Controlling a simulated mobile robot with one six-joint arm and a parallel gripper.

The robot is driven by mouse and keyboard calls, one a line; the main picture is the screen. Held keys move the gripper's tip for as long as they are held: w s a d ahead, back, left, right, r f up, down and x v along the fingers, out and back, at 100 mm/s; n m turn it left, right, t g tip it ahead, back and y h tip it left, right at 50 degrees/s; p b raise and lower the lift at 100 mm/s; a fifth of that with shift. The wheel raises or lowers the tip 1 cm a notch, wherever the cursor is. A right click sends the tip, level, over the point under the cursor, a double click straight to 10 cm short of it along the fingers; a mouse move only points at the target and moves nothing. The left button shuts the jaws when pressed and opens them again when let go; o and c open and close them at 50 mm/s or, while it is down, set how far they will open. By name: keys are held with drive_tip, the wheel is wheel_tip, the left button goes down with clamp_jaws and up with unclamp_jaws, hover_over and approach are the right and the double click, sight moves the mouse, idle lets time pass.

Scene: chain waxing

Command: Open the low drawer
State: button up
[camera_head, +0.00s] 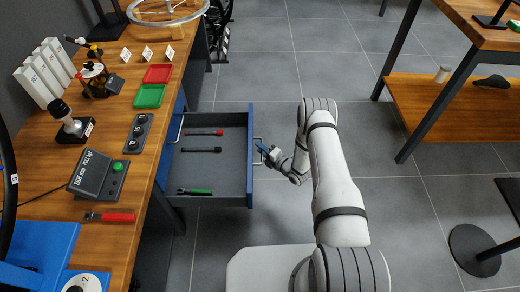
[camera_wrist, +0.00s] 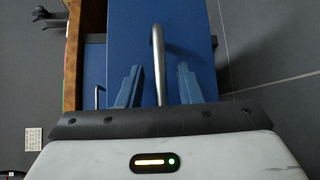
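The low drawer (camera_head: 221,170) is pulled far out from under the workbench, with its grey inside showing. Its blue front (camera_wrist: 193,35) carries a metal bar handle (camera_wrist: 157,50), also visible in the head view (camera_head: 257,142). My gripper (camera_head: 262,149) is at this handle, on the outer side of the front. In the wrist view, its two blue fingers (camera_wrist: 158,80) stand on either side of the bar, with a gap on each side. The gripper is open. Above the drawer, a second blue front with a handle (camera_head: 180,128) sits flush with the bench.
Inside the drawer lie a red-handled tool (camera_head: 205,133), a black tool (camera_head: 203,150) and a green-handled tool (camera_head: 195,192). The workbench (camera_head: 152,190) at left holds trays and devices. A shelved table (camera_head: 440,105) stands at right. Grey floor between is clear.

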drive_tip(key=shift+s, duration=0.1)
drive_tip(key=p+v, duration=0.2)
drive_tip(key=v, duration=0.5)
drive_tip(key=shift+s+d, duration=0.25)
drive_tip(key=shift+d, duration=0.05)
